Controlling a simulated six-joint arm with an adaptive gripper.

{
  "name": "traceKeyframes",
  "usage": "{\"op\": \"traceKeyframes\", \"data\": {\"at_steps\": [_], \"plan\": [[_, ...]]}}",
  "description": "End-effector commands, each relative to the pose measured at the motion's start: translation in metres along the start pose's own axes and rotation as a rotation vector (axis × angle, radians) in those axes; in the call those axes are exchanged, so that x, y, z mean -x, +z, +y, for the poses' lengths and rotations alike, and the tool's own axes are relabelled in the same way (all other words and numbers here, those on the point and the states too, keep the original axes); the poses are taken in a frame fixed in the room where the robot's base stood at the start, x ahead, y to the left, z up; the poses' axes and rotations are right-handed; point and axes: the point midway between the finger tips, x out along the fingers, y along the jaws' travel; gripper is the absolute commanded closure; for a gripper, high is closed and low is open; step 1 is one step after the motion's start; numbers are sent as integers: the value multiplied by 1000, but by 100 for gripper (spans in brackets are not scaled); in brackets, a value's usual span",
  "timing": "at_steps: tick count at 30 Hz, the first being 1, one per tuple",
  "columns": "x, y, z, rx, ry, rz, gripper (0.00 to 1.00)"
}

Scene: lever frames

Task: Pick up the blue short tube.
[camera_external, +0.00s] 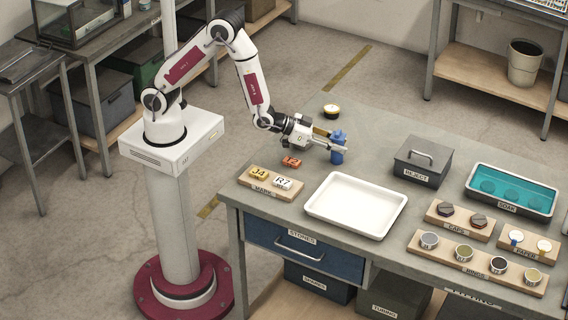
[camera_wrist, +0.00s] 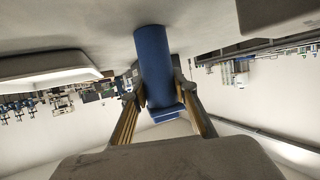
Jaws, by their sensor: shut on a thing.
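The blue short tube (camera_external: 337,148) is upright at the back left of the workbench (camera_external: 380,130) in the external view. My gripper (camera_external: 335,142) reaches it from the left, level, with its fingers shut around the tube's sides. In the wrist view the tube (camera_wrist: 155,65) lies between the two fingertips (camera_wrist: 157,98), and the fingers touch it on both sides. I cannot tell whether the tube's base touches the bench.
A white tray (camera_external: 356,230) lies in front of the tube. A grey box marked REJECT (camera_external: 422,170) stands to its right.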

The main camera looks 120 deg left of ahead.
Motion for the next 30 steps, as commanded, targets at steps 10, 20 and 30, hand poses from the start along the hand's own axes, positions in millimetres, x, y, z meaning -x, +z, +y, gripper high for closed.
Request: {"op": "traceKeyframes", "data": {"at_steps": [10,20,30], "plan": [[3,-10,0,0,0,5,100],[15,-38,0,1,0,6,100],[30,-75,0,2,0,5,100]]}}
